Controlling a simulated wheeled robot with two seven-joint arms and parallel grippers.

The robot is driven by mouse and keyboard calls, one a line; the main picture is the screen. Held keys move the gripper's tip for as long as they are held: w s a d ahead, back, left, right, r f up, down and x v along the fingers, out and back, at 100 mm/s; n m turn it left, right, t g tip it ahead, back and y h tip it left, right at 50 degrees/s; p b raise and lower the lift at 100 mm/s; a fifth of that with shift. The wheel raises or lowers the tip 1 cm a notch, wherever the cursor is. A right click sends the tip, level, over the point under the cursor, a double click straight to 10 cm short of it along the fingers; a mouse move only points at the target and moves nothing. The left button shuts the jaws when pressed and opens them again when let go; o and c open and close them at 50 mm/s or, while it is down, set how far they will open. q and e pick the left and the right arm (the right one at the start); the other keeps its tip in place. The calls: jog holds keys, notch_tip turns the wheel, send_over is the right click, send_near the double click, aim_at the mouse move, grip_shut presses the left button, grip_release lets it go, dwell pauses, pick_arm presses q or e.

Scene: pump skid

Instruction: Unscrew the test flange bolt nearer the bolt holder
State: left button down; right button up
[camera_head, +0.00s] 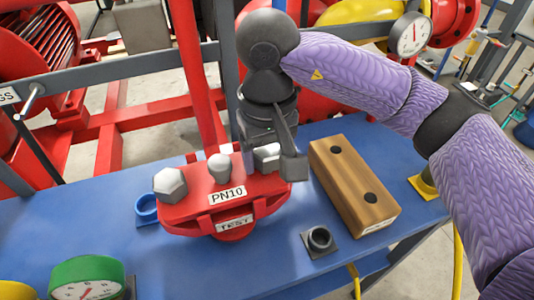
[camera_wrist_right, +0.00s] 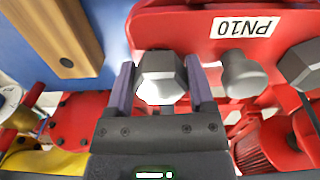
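The red test flange (camera_head: 190,215), labelled PN10 and TEST, stands on the blue bench. The grey hex bolt nearer the bolt holder (camera_head: 266,157) sits at the flange's right end. My right gripper (camera_head: 268,160) reaches down over this bolt. In the right wrist view the bolt's hex head (camera_wrist_right: 161,78) sits between the two fingers (camera_wrist_right: 160,88), which appear to touch its sides. The bolt's shank is hidden. A second hex bolt (camera_head: 170,184) sits at the flange's left end. The wooden bolt holder (camera_head: 345,180), with two dark holes, lies to the right. My left gripper is not in view.
A grey round stub (camera_head: 219,167) rises between the bolts. A dark socket on a plate (camera_head: 319,239) stands in front of the holder. A blue ring (camera_head: 147,207) and a green gauge (camera_head: 87,277) are at left. A red upright pipe (camera_head: 197,75) stands behind the flange.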

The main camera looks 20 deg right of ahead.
jog(key=o, duration=0.3)
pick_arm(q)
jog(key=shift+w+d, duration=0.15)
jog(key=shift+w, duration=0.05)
pick_arm(e)
jog(key=shift+o, duration=0.2)
notch_tip(320, 180, up, 9)
jog(key=p, duration=0.3)
jog(key=shift+r, duration=0.5)
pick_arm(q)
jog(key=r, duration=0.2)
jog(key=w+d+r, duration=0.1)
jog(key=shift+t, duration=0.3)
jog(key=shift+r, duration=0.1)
